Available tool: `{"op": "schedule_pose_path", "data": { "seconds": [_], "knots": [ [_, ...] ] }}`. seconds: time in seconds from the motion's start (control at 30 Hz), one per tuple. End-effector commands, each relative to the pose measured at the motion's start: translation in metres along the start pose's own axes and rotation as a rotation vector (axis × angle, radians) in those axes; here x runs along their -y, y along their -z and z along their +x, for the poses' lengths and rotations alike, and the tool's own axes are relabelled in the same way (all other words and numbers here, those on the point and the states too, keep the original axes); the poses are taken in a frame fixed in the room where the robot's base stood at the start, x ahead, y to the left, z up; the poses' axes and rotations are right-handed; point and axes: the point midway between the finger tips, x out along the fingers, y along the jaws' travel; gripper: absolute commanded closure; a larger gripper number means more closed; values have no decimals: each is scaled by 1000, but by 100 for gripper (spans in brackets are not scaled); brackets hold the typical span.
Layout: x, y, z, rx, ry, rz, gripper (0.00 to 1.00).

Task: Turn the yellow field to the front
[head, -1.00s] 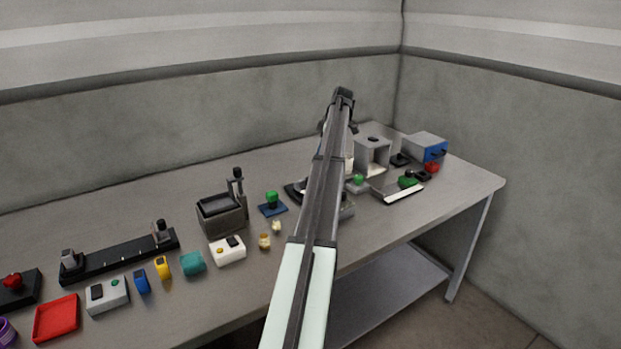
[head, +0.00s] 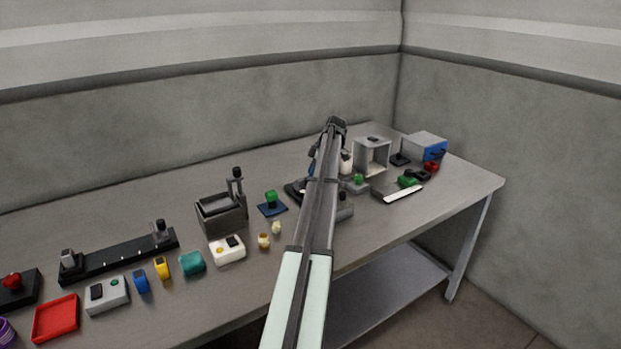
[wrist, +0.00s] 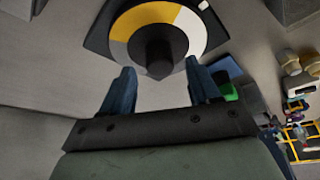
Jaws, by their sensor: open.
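In the wrist view a round dial (wrist: 128,24) with coloured fields and a dark centre knob (wrist: 159,56) sits on a dark base. The yellow field (wrist: 145,16) lies at the dial's upper left, and a white field (wrist: 187,20) is at the right. My gripper (head: 335,124) is at the arm's far end.
A green block on a blue plate (head: 272,204) and small beige pieces (head: 264,240) stand left of the dial. A grey open box (head: 371,155), a green button unit (head: 357,184) and a blue-fronted box (head: 426,147) stand right.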

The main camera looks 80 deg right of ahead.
Motion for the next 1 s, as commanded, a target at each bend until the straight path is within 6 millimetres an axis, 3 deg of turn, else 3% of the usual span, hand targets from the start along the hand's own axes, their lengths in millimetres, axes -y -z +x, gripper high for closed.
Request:
{"op": "schedule_pose_path", "data": {
  "seconds": [0.23,0.6,1.0],
  "knots": [
    [0,0,20,0,-1,0,39],
    [0,0,23,1,-1,0,40],
    [0,0,22,1,-1,0,78]
  ]
}}
